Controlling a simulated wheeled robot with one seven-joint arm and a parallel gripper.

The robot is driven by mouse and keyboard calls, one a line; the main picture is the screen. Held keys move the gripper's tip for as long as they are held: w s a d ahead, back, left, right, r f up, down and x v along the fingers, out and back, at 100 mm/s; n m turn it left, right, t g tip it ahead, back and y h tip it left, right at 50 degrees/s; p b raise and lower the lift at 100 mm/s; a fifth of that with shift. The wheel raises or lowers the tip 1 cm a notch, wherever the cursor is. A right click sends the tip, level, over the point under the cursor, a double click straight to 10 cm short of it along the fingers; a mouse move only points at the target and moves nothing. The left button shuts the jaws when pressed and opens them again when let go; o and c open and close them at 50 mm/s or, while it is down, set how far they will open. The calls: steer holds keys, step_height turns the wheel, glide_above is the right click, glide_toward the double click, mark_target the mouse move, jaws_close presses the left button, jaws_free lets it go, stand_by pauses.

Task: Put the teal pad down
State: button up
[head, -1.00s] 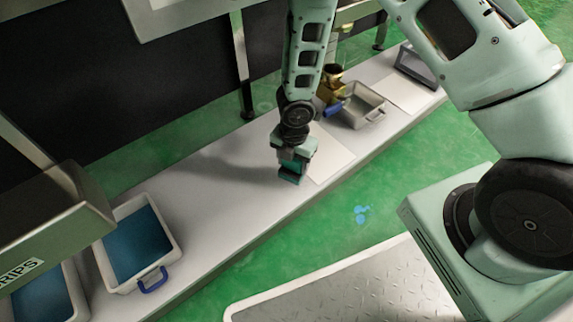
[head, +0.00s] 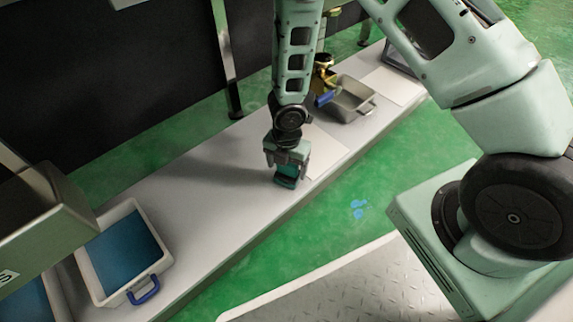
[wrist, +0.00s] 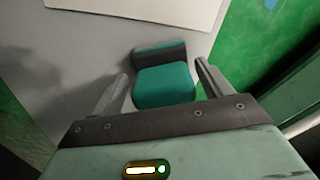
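The teal pad (wrist: 164,87), a teal block with a dark grey strip along its far side, sits on the grey bench top near its front edge. In the head view the pad (head: 287,182) shows just under my gripper (head: 286,165). In the wrist view the two fingers of my gripper (wrist: 161,72) stand apart on either side of the pad, with a narrow gap on each side. My gripper is open around the pad. The pad's near underside is hidden by the gripper body.
The long bench (head: 215,215) has clear room left of the pad. A white sheet (head: 322,150) lies just beyond it. A metal tray (head: 350,100) and a brass part with a blue handle (head: 325,85) stand farther back. A white tray with blue inside (head: 125,255) is at left.

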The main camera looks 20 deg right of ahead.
steer(key=shift+r, duration=0.15)
step_height(320, 180, up, 8)
steer(key=p, duration=0.6)
steer(key=shift+f, duration=0.2)
